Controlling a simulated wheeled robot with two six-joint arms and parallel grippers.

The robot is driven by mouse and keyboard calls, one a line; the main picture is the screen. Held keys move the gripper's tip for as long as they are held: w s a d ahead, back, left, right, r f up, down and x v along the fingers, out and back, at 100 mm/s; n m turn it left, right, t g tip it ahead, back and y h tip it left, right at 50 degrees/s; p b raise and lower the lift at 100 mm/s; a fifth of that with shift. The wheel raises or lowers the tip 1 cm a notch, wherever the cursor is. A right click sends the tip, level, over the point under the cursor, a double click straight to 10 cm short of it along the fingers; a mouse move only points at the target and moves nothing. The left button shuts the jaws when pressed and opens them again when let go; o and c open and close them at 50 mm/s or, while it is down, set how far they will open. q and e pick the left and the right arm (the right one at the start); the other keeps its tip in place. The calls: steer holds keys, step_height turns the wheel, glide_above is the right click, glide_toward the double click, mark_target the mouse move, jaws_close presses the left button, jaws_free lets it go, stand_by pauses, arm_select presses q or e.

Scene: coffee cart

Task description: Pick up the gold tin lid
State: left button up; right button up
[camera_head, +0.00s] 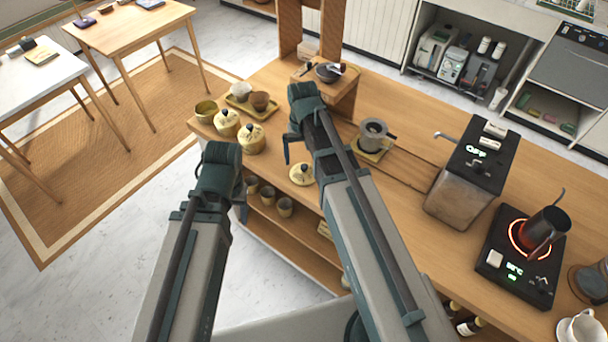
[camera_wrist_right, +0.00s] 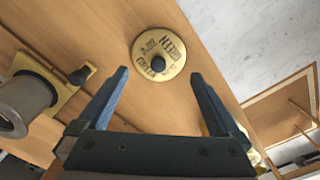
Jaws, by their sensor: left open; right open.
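The gold tin lid (camera_head: 302,174) is a round disc with dark lettering and a black knob. It lies flat on the wooden cart top near its front edge. It also shows in the right wrist view (camera_wrist_right: 149,49), just beyond and between the fingertips. My right gripper (camera_head: 298,151) is open and empty above the cart, beside the lid in the head view; its two fingers show apart in the right wrist view (camera_wrist_right: 160,74). My left gripper (camera_head: 241,207) is at the cart's front edge, left of the lid. Its fingers are mostly hidden by its wrist.
Two lidded gold tins (camera_head: 239,131) and an open gold tin (camera_head: 206,110) stand left of the lid. A tray with cups (camera_head: 236,103) is behind them. A grinder (camera_head: 373,136) stands to the right, then a metal machine (camera_head: 466,180) and a glowing hot plate (camera_head: 518,261).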

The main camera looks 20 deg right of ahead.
mark_target(304, 166)
steer(key=shift+s+d+f+b, duration=0.1)
steer(key=shift+f+b, duration=1.2)
steer(key=shift+f, duration=0.05)
steer(key=shift+s+f+b, duration=0.1)
steer(key=shift+f+b, duration=1.15)
steer(key=shift+f, duration=0.05)
steer(key=shift+r, duration=0.1)
steer(key=shift+s, duration=0.1)
steer(key=c, duration=1.1)
steer(key=shift+c, duration=0.2)
